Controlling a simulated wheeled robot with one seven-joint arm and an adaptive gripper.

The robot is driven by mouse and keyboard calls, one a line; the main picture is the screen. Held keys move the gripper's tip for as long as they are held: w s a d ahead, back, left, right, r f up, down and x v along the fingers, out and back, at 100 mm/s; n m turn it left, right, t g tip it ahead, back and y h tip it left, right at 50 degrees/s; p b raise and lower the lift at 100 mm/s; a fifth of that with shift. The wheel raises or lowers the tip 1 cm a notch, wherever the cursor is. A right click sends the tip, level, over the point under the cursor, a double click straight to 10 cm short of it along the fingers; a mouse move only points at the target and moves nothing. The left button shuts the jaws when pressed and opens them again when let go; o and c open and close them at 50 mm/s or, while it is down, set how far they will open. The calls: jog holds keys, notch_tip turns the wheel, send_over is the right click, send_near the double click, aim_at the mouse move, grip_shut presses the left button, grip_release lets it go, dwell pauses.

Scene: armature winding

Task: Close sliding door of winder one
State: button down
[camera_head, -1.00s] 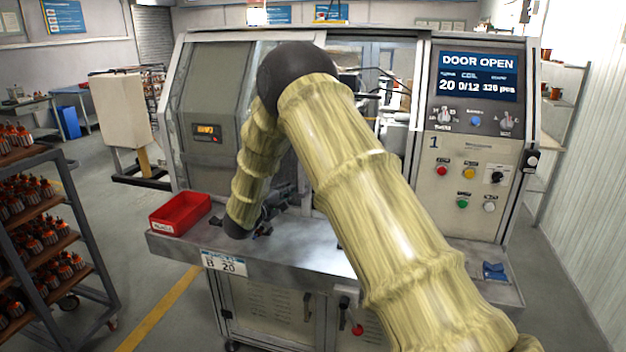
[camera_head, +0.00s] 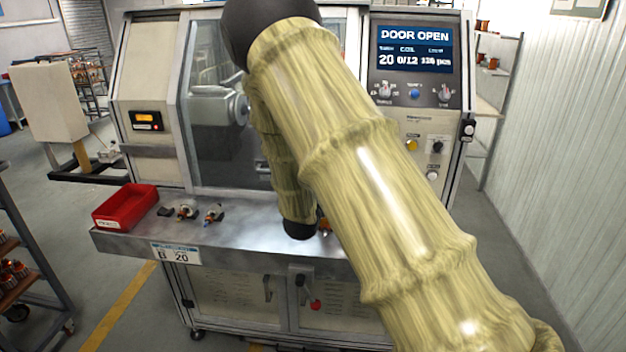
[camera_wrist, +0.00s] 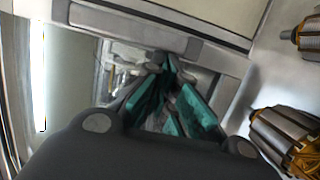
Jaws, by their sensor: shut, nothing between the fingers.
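Winder one's sliding door (camera_head: 210,75), a framed glass panel, shows left of my arm in the head view. Machine parts show through its glass, and its right part is hidden behind my arm. The winder's screen (camera_head: 414,48) reads DOOR OPEN. My gripper (camera_wrist: 167,75) shows in the wrist view with its teal fingers together and nothing between them. Its tips point at a grey frame with a long bar (camera_wrist: 135,27); I cannot tell whether they touch it. In the head view the gripper is hidden behind my arm, low at the front of the winder.
A red bin (camera_head: 125,208) stands at the left of the metal shelf (camera_head: 235,235). Small armatures (camera_head: 213,214) lie beside it, and armatures (camera_wrist: 285,135) are close at right in the wrist view. The control panel (camera_head: 425,130) is right of my arm. A rack (camera_head: 30,255) stands at left.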

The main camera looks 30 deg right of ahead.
jog(key=shift+s+d, duration=0.45)
jog(key=shift+d, duration=0.2)
jog(key=s+a+b, duration=0.3)
jog(key=s+a, duration=0.1)
jog(key=a, duration=0.7)
